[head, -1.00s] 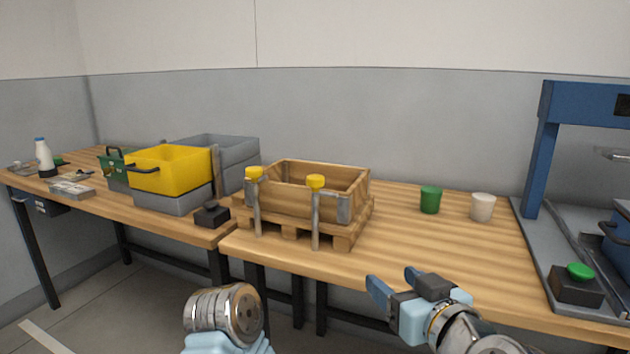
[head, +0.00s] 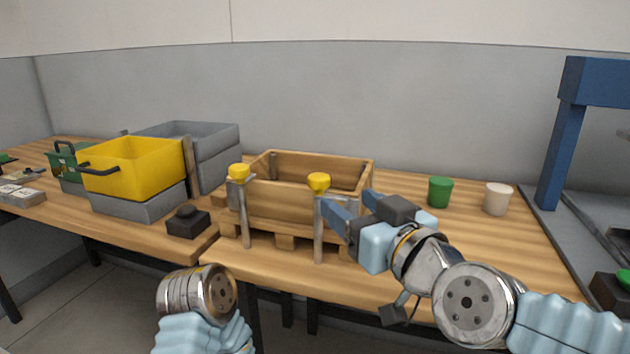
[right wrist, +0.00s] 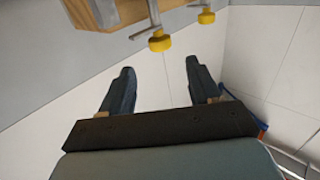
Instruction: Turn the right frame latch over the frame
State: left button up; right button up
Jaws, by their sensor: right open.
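The right frame latch, a yellow knob (head: 319,182) on a grey metal post, stands at the front of the wooden frame (head: 275,205). It also shows in the right wrist view (right wrist: 159,41), beyond my fingertips and not between them. The left latch, with a yellow knob (head: 238,171), stands at the frame's front left; it is the farther knob in the wrist view (right wrist: 206,16). My right gripper (head: 350,202) is open and empty, just right of the right latch, hiding the frame's right corner. Its two fingers show apart in the wrist view (right wrist: 160,66). My left gripper is out of view.
The frame sits on a small pallet on the wooden table (head: 480,250). A green cup (head: 440,191) and a white cup (head: 497,198) stand to the right, before a blue press (head: 562,150). A yellow bin (head: 135,167) and a black block (head: 188,222) are left.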

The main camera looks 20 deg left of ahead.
aim_at(324, 185)
jog(key=x, duration=1.1)
jog(key=shift+b, duration=0.3)
jog(key=shift+c, duration=0.3)
